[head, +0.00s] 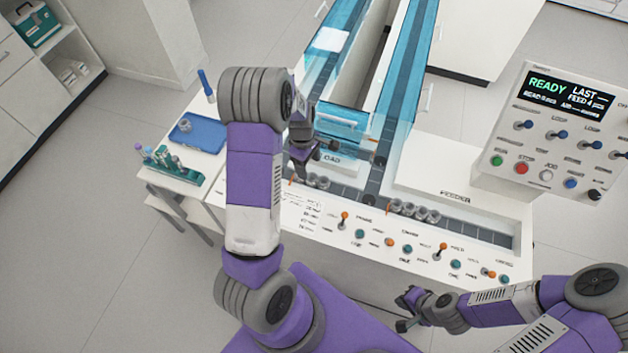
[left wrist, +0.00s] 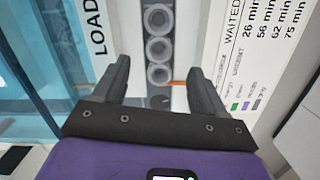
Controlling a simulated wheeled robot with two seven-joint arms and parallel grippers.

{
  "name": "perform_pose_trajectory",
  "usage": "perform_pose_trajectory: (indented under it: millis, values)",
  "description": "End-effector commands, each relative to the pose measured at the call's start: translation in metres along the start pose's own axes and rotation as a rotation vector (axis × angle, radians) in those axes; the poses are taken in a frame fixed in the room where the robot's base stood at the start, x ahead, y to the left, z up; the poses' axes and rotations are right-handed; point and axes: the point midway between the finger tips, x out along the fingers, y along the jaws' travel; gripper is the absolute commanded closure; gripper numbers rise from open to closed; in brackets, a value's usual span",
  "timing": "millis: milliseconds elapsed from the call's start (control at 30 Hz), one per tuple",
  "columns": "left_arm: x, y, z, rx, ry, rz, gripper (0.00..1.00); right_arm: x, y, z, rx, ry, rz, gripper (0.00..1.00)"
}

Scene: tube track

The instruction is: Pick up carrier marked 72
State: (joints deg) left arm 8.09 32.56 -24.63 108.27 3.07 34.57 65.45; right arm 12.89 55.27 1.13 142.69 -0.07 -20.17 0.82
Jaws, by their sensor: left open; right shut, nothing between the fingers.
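Three round grey carriers (left wrist: 158,48) sit in a row in the dark lane beside the word LOAD in the left wrist view. They also show in the head view (head: 318,182), partly hidden by my left gripper. I cannot read a number on any of them, so I cannot tell which is 72. My left gripper (head: 316,164) is open and empty above this lane. In the left wrist view its fingers (left wrist: 158,72) are on either side of the lane, around the nearest carrier's position in the picture. My right gripper (head: 403,312) is shut and empty, in front of the panel.
Several more carriers (head: 414,211) stand in the lane below the feeder. A sloped panel (head: 375,245) with switches runs along the front. A control box (head: 560,130) reading READY stands at right. Blue-covered tracks (head: 408,70) run back. A blue tray (head: 198,135) and tube rack (head: 172,166) are at left.

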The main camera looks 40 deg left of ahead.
Motion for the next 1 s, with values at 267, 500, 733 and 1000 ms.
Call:
perform_pose_trajectory:
  millis: [267,500,733,1000]
  values:
    - [0.029,0.000,0.000,0.000,-0.001,-0.002,0.29,0.008,0.003,0.000,0.000,0.000,0.000,1.00]
    - [0.063,0.001,0.000,0.001,0.000,-0.001,0.29,0.018,0.006,-0.001,0.000,0.000,0.000,1.00]
    - [0.064,0.002,0.001,0.001,0.001,0.002,0.29,0.017,0.006,-0.001,0.000,0.000,0.000,1.00]
    - [0.064,0.002,0.001,0.001,0.001,0.001,0.68,0.017,0.006,-0.001,0.000,0.000,0.000,1.00]
